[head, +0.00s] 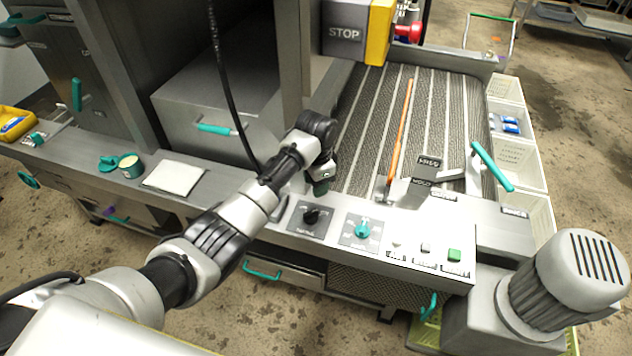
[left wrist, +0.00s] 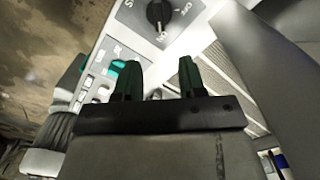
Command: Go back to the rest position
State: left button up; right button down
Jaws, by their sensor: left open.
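My left arm reaches in from the left in the head view. My left gripper (head: 320,187) is just behind the control panel (head: 378,240), near the front left of the ribbed conveyor bed. In the left wrist view the two fingers of my left gripper (left wrist: 158,82) are apart with nothing between them. A black rotary knob (left wrist: 158,14) shows beyond the fingertips; in the head view the black knob (head: 311,216) is on the panel just below the gripper. My right gripper is in neither view.
A teal knob (head: 362,230) and a green button (head: 454,255) are on the panel. A teal-handled lever (head: 492,166) and a grey motor (head: 570,275) stand at the right. A STOP box (head: 345,34) and a hanging black cable (head: 222,80) are near the arm.

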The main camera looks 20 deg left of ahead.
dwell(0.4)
pick_arm(q)
jog(key=shift+n+t+h, duration=0.3)
jog(key=shift+n, duration=0.2)
jog(key=s+f, duration=0.1)
jog(key=s, duration=0.1)
jog(key=s+f, duration=0.2)
jog(key=s+d+f, duration=0.1)
jog(key=s+f, duration=0.1)
jog(key=s, duration=0.1)
jog(key=shift+s+f, duration=0.1)
jog(key=s+a+n+t, duration=0.2)
jog(key=s+n, duration=0.2)
jog(key=s, duration=1.4)
jog(key=s+a+r+n+t, duration=0.1)
jog(key=s+a+r+n, duration=0.3)
jog(key=s, duration=0.6)
notch_tip(320, 180, down, 24)
jog(key=m+g+b, duration=0.1)
jog(key=m+b, duration=0.1)
jog(key=s+a+f+g+b, duration=0.1)
jog(key=s+a+f, duration=0.1)
jog(key=s+f, duration=1.5)
notch_tip(320, 180, down, 3)
jog(key=shift+s+a+r+g, duration=0.1)
jog(key=shift+s+a+g, duration=0.1)
jog(key=shift+a+g, duration=0.15)
